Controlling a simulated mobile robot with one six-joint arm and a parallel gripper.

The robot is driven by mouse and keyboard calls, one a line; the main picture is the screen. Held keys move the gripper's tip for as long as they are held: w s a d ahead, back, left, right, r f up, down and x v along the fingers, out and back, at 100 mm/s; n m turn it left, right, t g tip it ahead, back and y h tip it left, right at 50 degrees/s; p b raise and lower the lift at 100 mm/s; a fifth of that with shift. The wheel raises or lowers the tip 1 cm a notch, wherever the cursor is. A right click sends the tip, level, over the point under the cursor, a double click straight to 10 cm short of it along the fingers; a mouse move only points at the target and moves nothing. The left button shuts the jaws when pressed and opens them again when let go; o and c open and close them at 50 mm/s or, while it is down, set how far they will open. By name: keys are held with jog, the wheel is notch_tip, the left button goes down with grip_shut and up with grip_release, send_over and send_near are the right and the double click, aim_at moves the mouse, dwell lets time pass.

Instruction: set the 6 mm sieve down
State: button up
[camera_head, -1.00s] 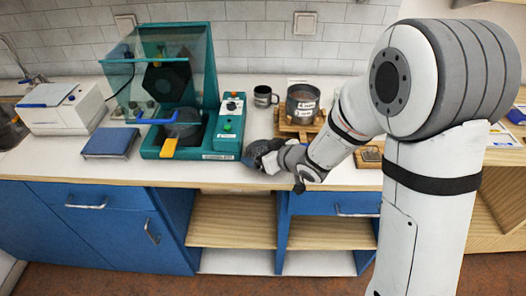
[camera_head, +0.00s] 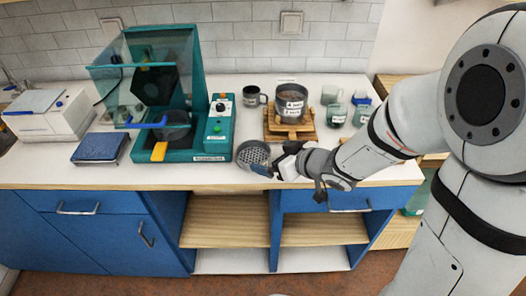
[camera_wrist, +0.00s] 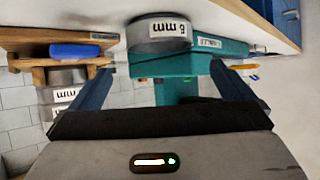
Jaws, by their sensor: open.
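The 6 mm sieve (camera_head: 254,153) is a round grey sieve with a mesh face, on the white counter near its front edge. In the wrist view, which is upside down, its rim (camera_wrist: 160,27) shows the "6 mm" label. My gripper (camera_head: 268,168) is just right of the sieve in the head view. In the wrist view my gripper (camera_wrist: 161,68) has its two blue fingers wide apart, with nothing between them. The sieve lies beyond the fingertips and looks clear of them.
A teal machine (camera_head: 212,140) with a raised clear hood stands left of the sieve. Behind are a dark mug (camera_head: 252,97) and labelled sieves (camera_head: 290,97) on a wooden stand (camera_head: 278,135). The counter's front edge is close to the gripper.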

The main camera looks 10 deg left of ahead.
jog(key=shift+v, duration=0.95)
jog(key=w+d+r+m+t+h, duration=0.1)
jog(key=d+r+m+h, duration=0.15)
jog(key=d+h, duration=0.45)
jog(key=d+r+m+t+h, duration=0.15)
jog(key=d+m, duration=0.25)
jog(key=d, duration=0.7)
jog(key=s+d+r+m+g, duration=0.1)
jog(key=s+d+m+g, duration=0.1)
jog(key=s, duration=0.5)
jog(key=s+d+r+m+g+h, duration=0.1)
jog(key=s+g, duration=0.3)
jog(key=s, duration=0.4)
jog(key=shift+d+r+m+g, duration=0.2)
jog(key=shift+d+m+g, duration=0.2)
jog(key=shift+m, duration=0.45)
jog(key=shift+h, duration=0.25)
